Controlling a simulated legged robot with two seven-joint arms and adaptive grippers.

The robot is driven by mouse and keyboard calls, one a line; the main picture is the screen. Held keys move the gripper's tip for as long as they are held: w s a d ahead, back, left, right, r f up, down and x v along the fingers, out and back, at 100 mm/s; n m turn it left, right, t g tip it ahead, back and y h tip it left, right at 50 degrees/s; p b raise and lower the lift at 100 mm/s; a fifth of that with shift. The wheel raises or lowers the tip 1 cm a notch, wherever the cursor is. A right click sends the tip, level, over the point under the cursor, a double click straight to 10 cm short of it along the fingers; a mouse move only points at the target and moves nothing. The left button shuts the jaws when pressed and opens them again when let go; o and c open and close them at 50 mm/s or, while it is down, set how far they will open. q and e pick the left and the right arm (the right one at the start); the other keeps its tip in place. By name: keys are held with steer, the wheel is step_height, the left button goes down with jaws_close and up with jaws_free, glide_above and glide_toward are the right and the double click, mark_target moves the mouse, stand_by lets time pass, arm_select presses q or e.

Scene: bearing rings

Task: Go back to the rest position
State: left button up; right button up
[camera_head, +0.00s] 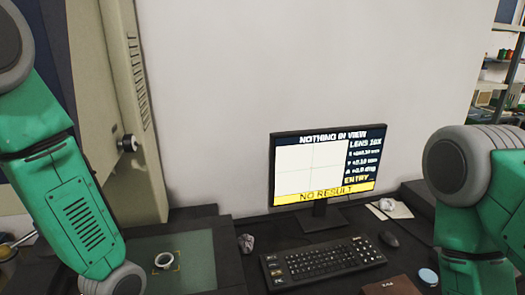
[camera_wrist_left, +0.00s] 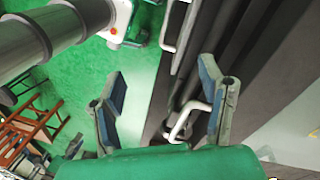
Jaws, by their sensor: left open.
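My left gripper (camera_wrist_left: 162,82) shows in the left wrist view with its two fingers wide apart and nothing between them. In the head view my left arm comes down the left side, but its gripper is out of the picture. A metal bearing ring (camera_head: 164,261) lies flat on a dark green plate (camera_head: 198,258), inside yellow corner marks, apart from the visible part of my left arm. My right arm is at the right edge of the head view; its gripper is out of view.
A monitor (camera_head: 328,168) reads "NOTHING IN VIEW" and "NO RESULT". A keyboard (camera_head: 322,260), a mouse (camera_head: 389,239) and a brown book (camera_head: 388,287) are on the dark desk. A beige machine (camera_head: 120,90) stands at the left. In the wrist view, green floor lies below.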

arm_select(q)
steer(key=s+a+f+n+t, duration=0.1)
steer(key=s+a+f+n, duration=0.45)
steer(key=s, duration=0.25)
steer(key=s+a+f+n, duration=0.4)
steer(key=s+f+n, duration=0.15)
steer(key=s, duration=0.25)
steer(key=w+d+f+b, duration=0.1)
steer(key=w+f+b, duration=0.1)
steer(key=f+b, duration=0.6)
steer(key=w+d+f+m+t+b, duration=0.1)
steer(key=f+b, duration=0.6)
steer(key=b, duration=0.1)
steer(key=shift+w+f+y+b, duration=0.35)
steer(key=shift+w+f+y, duration=0.05)
steer(key=shift+r, duration=0.1)
steer(key=shift+o, duration=0.5)
